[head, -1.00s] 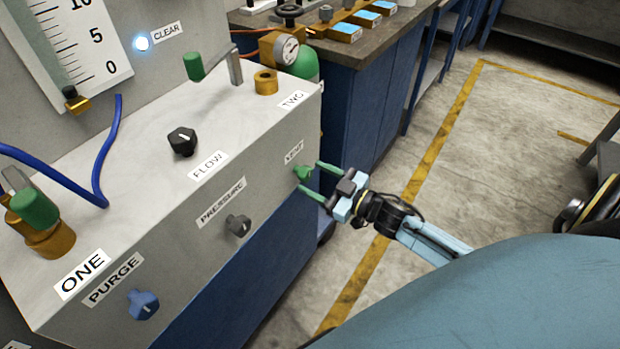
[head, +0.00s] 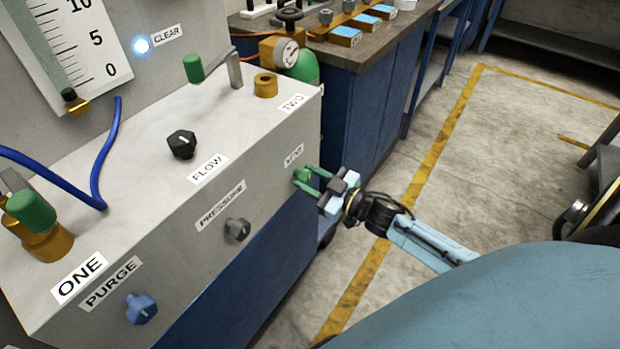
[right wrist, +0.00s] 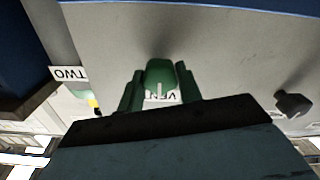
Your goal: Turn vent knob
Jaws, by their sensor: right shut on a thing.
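The green vent knob (head: 301,175) sits on the front face of the grey panel box, at its right end under the VENT label (head: 294,155). My right gripper (head: 306,178) has its two green fingers around the knob, shut on it. In the right wrist view the knob (right wrist: 160,76) lies between the two fingers (right wrist: 159,90), with a pale pointer line on it and part of the VENT label behind. My left gripper is not in view.
The grey pressure knob (head: 238,229) and blue purge knob (head: 141,308) sit further left on the same face. The black flow knob (head: 182,144) and upright green-handled valve levers are on top. A blue cabinet (head: 370,115) stands behind.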

